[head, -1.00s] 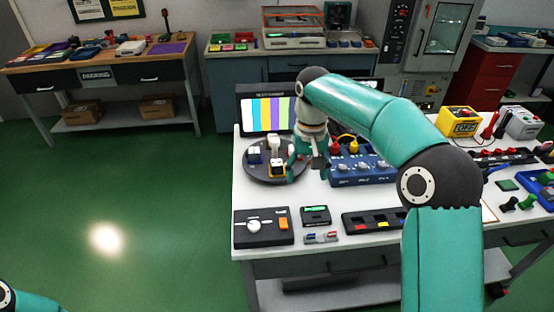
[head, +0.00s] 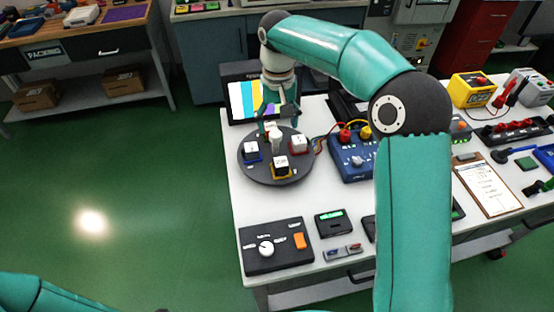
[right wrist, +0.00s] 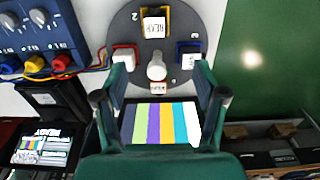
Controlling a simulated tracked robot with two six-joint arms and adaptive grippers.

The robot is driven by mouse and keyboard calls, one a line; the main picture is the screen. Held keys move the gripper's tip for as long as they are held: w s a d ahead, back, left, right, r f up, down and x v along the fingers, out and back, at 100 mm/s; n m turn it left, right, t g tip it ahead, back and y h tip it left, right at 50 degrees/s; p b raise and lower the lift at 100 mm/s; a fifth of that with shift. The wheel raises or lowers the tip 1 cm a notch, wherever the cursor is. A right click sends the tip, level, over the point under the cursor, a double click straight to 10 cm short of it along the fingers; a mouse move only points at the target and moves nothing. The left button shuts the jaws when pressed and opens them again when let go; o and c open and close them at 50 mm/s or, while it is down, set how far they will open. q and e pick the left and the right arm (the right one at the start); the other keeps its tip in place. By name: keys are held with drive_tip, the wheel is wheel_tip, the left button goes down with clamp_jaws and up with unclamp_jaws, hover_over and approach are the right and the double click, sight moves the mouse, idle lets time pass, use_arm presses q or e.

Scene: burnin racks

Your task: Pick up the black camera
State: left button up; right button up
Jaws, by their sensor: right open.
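A dark round turntable (head: 262,175) stands on the white bench. It bears a blue-edged block (head: 251,151), a yellow-edged block (head: 281,163) and a red-edged block (head: 299,145), all with white tops, around a pale central post (head: 275,140). The blue-edged and yellow-edged blocks have dark sides; I cannot tell which is the black camera. My right gripper (head: 279,117) is at the turntable's back edge. In the right wrist view its fingers (right wrist: 160,96) are spread, with a small white-topped block (right wrist: 157,88) between them and the post beyond. My left gripper is out of view.
A colour-bar screen (head: 243,100) stands behind the turntable. A blue power unit (head: 352,160) with wires is close on its right. A black control box (head: 276,247) and a small display (head: 333,222) lie in front. The floor left of the bench is clear.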

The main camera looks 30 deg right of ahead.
hover_over(281, 163)
drive_tip(key=f, duration=1)
drive_tip(key=shift+w+a+f+p, duration=0.1)
drive_tip(key=shift+w+a+p, duration=0.15)
drive_tip(key=shift+w+p, duration=0.1)
drive_tip(key=f, duration=0.1)
drive_tip(key=f+p, duration=0.1)
drive_tip(key=f, duration=0.3)
drive_tip(key=shift+s+d+p, duration=0.35)
drive_tip(key=shift+p, duration=0.05)
drive_tip(key=shift+f, duration=0.25)
drive_tip(key=c, duration=1.3)
drive_tip(key=shift+r, duration=0.1)
